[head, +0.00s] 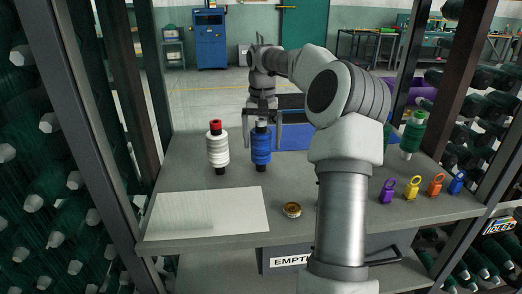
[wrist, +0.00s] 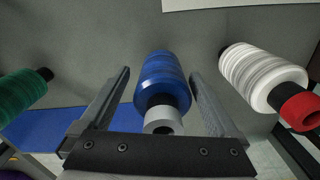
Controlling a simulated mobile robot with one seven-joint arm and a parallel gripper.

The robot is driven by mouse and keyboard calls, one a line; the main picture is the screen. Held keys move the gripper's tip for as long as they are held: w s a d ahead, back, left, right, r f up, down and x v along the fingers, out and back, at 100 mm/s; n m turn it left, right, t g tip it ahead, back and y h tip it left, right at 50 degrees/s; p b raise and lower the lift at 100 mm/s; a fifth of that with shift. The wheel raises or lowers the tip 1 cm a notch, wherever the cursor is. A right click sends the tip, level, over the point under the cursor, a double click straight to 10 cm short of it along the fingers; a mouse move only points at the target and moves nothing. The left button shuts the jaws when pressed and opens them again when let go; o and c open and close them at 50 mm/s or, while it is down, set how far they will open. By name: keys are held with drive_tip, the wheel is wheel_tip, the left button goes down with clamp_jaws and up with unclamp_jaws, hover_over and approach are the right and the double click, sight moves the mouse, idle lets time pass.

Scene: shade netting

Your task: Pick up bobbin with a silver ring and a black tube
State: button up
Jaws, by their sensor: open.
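The blue bobbin (head: 261,149) stands upright on the grey table, with a silver-grey ring on top and a black tube. It also shows in the wrist view (wrist: 162,80), its silver ring towards my gripper. My gripper (wrist: 158,76) is open, one finger on each side of the blue bobbin with visible gaps. In the head view my gripper (head: 263,140) is at the blue bobbin, coming from behind it. The white bobbin (head: 217,150) with a red ring stands just left; in the wrist view it (wrist: 262,76) is on the right.
A green bobbin (head: 412,135) stands at the right, near a blue mat (head: 300,138). Several coloured clips (head: 412,188) line the right front. Dark posts frame the table.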

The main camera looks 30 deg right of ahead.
drive_tip(key=shift+r, duration=0.1)
clamp_jaws()
idle(0.3)
